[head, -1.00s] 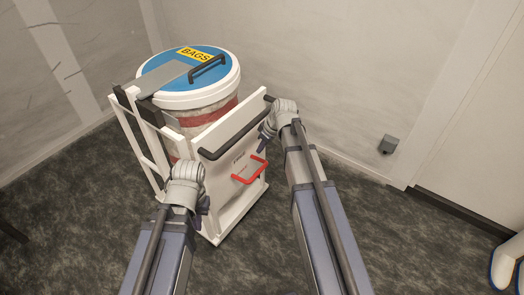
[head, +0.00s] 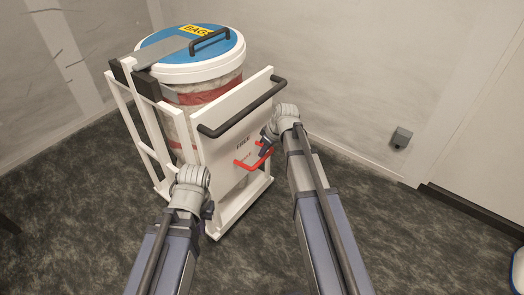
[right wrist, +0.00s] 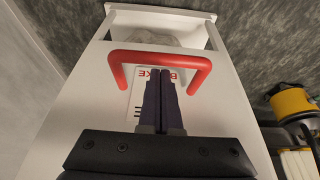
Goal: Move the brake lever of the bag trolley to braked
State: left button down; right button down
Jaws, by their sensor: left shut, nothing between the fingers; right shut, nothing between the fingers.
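The bag trolley has a white front panel (head: 222,148) with a black push handle (head: 243,108) along its top. The brake lever is a red U-shaped bar (head: 242,165) on the panel below that handle. In the right wrist view the red lever (right wrist: 122,60) spans the panel over a partly hidden label with red lettering. My right gripper (head: 265,148) is shut and empty at the lever's right end. Its fingers (right wrist: 161,72) point at the middle of the bar; contact is unclear. My left gripper (head: 209,209) is shut and empty by the panel's lower left.
A white bin with a blue lid (head: 162,48) marked BAGS stands in the trolley. Walls stand behind, with a small grey box (head: 401,138) at right. A yellow and black object (right wrist: 292,102) shows in the right wrist view. Dark floor lies open around the trolley.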

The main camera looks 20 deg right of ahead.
dwell(0.3)
jog(key=b, duration=0.1)
jog(key=f+t+b, duration=0.1)
jog(key=shift+s+d+f+y+b, duration=0.2)
jog(key=shift+s+f+y+b, duration=0.1)
jog(key=shift+s+y+b, duration=0.1)
jog(key=f+t+y+b, duration=0.1)
jog(key=b, duration=0.2)
jog(key=f+t+b, duration=0.1)
jog(key=f+b, duration=0.1)
jog(key=b, duration=0.1)
jog(key=f+t+y+b, duration=0.1)
jog(key=b, duration=0.2)
jog(key=shift+s+d+f+t+y+b, duration=0.15)
jog(key=shift+s+d+t+y+b, duration=0.1)
jog(key=shift+d+t+y+b, duration=0.05)
jog(key=shift+f, duration=0.1)
